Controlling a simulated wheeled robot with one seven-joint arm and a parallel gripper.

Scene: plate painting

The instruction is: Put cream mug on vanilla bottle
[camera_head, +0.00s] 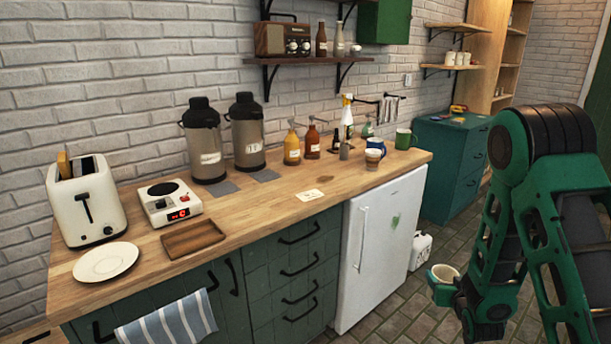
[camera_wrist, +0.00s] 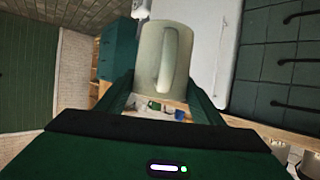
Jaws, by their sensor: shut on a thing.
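The cream mug (camera_head: 445,273) is in my gripper (camera_head: 446,289), held low in front of the white fridge, off the counter. In the wrist view the cream mug (camera_wrist: 152,50) sits between the two fingers of my gripper (camera_wrist: 163,85), with its handle facing the camera. Several bottles stand at the back of the wooden counter. A small dark bottle (camera_head: 336,141) there may be the vanilla bottle, but its label is too small to read. An amber pump bottle (camera_head: 312,142) and a yellow pump bottle (camera_head: 292,150) stand to its left.
A blue mug (camera_head: 375,145), a tan-and-white cup (camera_head: 373,157) and a green mug (camera_head: 403,139) stand at the counter's right end. A white spray bottle (camera_head: 347,118) is behind. The front middle counter (camera_head: 270,215) is mostly clear. The fridge (camera_head: 380,245) stands below.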

